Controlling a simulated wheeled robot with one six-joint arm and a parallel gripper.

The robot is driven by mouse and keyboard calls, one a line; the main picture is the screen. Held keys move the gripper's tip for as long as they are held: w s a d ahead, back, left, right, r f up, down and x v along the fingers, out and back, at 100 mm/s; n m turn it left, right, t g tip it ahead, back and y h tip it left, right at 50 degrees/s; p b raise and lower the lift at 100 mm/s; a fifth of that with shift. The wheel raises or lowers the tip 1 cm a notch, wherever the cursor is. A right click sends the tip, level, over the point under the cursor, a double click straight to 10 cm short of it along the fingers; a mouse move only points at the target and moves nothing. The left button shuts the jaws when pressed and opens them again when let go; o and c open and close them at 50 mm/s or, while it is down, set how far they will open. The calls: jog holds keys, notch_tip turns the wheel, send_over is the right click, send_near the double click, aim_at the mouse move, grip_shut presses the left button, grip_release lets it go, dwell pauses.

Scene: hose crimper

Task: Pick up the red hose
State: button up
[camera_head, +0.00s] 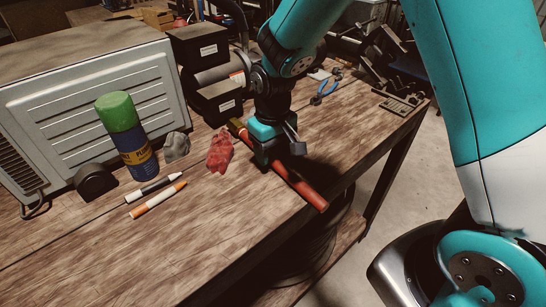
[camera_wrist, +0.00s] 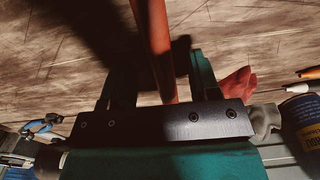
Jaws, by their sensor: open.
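The red hose (camera_head: 306,191) lies on the wooden workbench (camera_head: 225,219), with its near end at the bench's front edge and a yellowish far end (camera_head: 237,126). My gripper (camera_head: 272,160) is low over the middle of the hose. In the wrist view the red hose (camera_wrist: 156,45) runs between the two open fingers of my gripper (camera_wrist: 155,75). I cannot tell whether either finger touches it. Part of the hose is hidden behind the gripper.
A red crumpled cloth (camera_head: 219,150) lies just left of my gripper. Two markers (camera_head: 156,199), a green-capped spray can (camera_head: 127,140) and a grey machine (camera_head: 85,100) stand or lie further left. Black boxes (camera_head: 216,100) are behind. Blue-handled pliers (camera_head: 325,88) lie at the back right.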

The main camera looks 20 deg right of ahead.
jog(key=shift+f, duration=1.2)
jog(key=c, duration=1)
grip_shut()
jog(key=shift+r, duration=0.15)
